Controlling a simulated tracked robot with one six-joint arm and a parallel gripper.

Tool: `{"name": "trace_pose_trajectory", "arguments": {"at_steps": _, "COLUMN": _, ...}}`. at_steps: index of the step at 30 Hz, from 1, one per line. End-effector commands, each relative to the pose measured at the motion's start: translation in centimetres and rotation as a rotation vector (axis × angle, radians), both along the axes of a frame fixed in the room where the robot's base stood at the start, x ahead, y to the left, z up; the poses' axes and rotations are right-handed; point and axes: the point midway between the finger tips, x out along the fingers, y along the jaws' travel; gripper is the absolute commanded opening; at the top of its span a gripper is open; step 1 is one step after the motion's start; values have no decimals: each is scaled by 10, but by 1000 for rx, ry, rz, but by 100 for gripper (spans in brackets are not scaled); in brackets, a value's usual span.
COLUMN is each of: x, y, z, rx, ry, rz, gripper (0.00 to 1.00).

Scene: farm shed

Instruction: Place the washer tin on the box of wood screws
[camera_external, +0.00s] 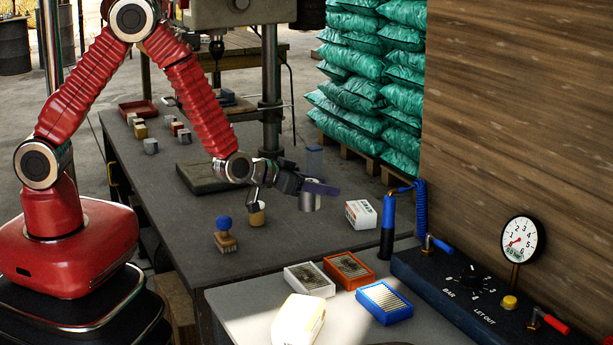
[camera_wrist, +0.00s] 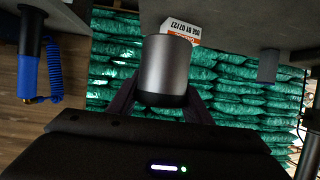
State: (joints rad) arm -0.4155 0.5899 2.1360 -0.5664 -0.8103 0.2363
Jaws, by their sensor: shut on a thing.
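My gripper (camera_external: 306,188) is shut on a grey metal cylindrical tin (camera_external: 309,202), most likely the washer tin, and holds it above the dark bench. In the wrist view my gripper (camera_wrist: 162,100) has a dark finger on each side of the tin (camera_wrist: 166,65). Three shallow boxes with contents showing stand at the front: a white one (camera_external: 309,279), an orange-red one (camera_external: 349,270) and a blue one (camera_external: 384,302). I cannot read their labels, so I cannot tell which holds wood screws. The tin is apart from all three.
A white carton (camera_external: 360,215) stands right of the tin. A blue-handled tool (camera_external: 387,228) with a coiled hose stands upright near the gauge panel (camera_external: 480,290). A brush (camera_external: 225,236) and a small pot (camera_external: 256,213) stand left. A white-yellow container (camera_external: 299,320) is in front.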

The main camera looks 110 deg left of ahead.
Motion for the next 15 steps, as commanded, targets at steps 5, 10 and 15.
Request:
{"name": "trace_pose_trajectory", "arguments": {"at_steps": 5, "x": 39, "y": -58, "z": 17, "rx": 1, "ry": -3, "rz": -100, "gripper": 20}}
{"name": "trace_pose_trajectory", "arguments": {"at_steps": 10, "x": 69, "y": -114, "z": 32, "rx": 1, "ry": -5, "rz": -184, "gripper": 20}}
{"name": "trace_pose_trajectory", "arguments": {"at_steps": 15, "x": 94, "y": -173, "z": 46, "rx": 2, "ry": -4, "rz": -270, "gripper": 20}}
